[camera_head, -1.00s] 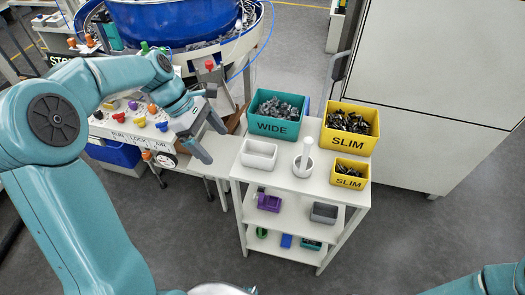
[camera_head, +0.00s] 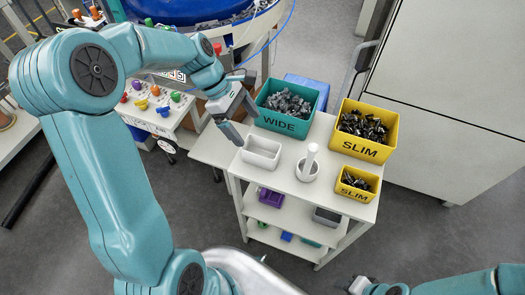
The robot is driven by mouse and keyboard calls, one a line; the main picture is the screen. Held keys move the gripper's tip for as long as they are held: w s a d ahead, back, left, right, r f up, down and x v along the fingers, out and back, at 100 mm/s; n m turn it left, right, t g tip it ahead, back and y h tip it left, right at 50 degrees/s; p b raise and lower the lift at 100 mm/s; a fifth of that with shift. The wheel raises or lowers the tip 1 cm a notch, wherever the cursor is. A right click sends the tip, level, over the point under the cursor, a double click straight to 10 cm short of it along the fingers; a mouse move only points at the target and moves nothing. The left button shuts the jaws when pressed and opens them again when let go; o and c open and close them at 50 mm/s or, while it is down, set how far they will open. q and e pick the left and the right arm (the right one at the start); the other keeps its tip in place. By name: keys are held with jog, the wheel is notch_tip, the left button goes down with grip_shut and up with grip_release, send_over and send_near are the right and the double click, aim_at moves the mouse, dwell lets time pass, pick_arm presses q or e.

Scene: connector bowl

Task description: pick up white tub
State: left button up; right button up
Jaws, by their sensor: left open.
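The white tub (camera_head: 262,153) is a small, empty-looking rectangular container on the left part of the white cart's top shelf (camera_head: 280,180). My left gripper (camera_head: 245,125) is open and hangs just above and behind the tub's left end, with its fingers pointing down. One finger comes close to the tub's left rim; I cannot tell whether they touch. My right gripper (camera_head: 360,285) shows only partly at the bottom edge, low and away from the cart; its jaws are not clear.
A green WIDE bin (camera_head: 284,124) stands behind the tub. A white mortar with a pestle (camera_head: 308,168) stands just right of it. Two yellow SLIM bins (camera_head: 362,150) (camera_head: 355,194) stand farther right. Lower shelves hold a purple bin (camera_head: 270,197) and a grey bin (camera_head: 326,217). A blue drum stands behind.

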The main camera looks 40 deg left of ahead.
pick_arm(q)
send_over(265, 152)
jog(key=s+a, duration=0.2)
notch_tip(265, 152, down, 5)
jog(key=shift+s+d+r, duration=0.1)
jog(key=shift+d, duration=0.05)
jog(key=shift+s+d+f, duration=0.2)
jog(key=shift+s+f, duration=0.05)
jog(key=shift+f, duration=0.15)
jog(key=x, duration=0.4)
jog(key=shift+d+f, duration=0.25)
jog(key=shift+f, duration=0.2)
jog(key=c, duration=1.1)
jog(key=shift+w, duration=0.1)
